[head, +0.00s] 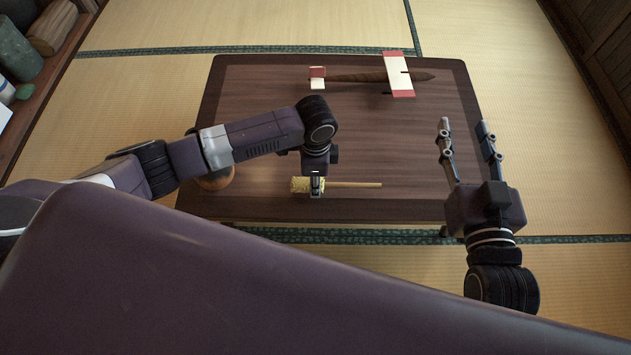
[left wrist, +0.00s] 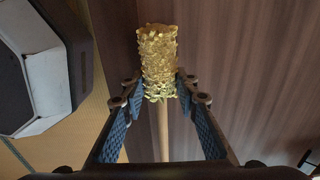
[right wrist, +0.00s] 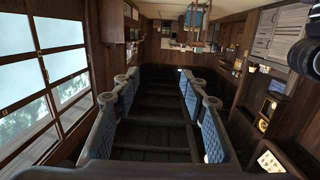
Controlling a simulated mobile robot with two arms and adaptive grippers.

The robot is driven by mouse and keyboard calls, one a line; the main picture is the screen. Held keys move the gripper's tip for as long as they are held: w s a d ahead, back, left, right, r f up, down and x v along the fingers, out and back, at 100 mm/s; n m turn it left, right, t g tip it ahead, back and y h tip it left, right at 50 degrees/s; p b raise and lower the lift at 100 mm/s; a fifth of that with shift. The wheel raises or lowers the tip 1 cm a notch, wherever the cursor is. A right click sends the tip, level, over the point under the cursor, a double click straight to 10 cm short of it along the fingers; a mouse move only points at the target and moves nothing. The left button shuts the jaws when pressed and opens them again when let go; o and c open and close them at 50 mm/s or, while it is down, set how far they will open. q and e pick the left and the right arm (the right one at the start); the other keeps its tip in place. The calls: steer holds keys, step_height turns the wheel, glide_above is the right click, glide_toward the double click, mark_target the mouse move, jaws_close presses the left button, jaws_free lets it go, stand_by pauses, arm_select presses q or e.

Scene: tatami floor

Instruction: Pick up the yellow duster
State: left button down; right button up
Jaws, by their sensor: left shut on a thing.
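The yellow duster has a fluffy yellow head (head: 300,185) and a light wooden handle (head: 355,185) pointing right, near the front edge of the dark wooden table (head: 400,155). My left gripper (head: 316,188) is shut on the duster, around where the head meets the handle. The left wrist view shows the duster head (left wrist: 157,60) between the fingertips, with the handle running down between the fingers. Whether the duster touches the table cannot be told. My right gripper (head: 463,128) is open and empty at the table's right side; its spread fingers show in the right wrist view (right wrist: 158,85).
A brown tapered object with red-and-white pieces (head: 360,77) lies at the table's far side. A round wooden thing (head: 217,181) is partly hidden behind my left arm. A shelf with rolls and jars (head: 45,35) stands at far left. The table's middle right is clear.

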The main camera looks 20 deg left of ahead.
arm_select(q)
step_height(320, 180, up, 5)
steer(key=shift+r+p, duration=0.2)
steer(key=shift+p, duration=0.9)
step_height(320, 180, up, 4)
steer(key=shift+f+p, duration=0.1)
steer(key=shift+p, duration=0.6)
arm_select(e)
steer(key=s+d+f+g+h, duration=0.1)
steer(key=s+d+f+g, duration=0.1)
steer(key=s+f+g, duration=0.4)
steer(key=s+d+f+g+h, duration=0.2)
steer(key=s+d+f+g, duration=0.15)
steer(key=f, duration=0.45)
arm_select(q)
step_height(320, 180, up, 10)
steer(key=p, duration=0.3)
arm_select(e)
steer(key=s+d+f+g, duration=0.1)
steer(key=s+g, duration=0.2)
steer(key=s, duration=0.6)
steer(key=shift+s+d+f+m+h, duration=0.3)
steer(key=shift+s+d+f, duration=0.05)
steer(key=shift+f, duration=0.05)
steer(key=shift+g, duration=0.25)
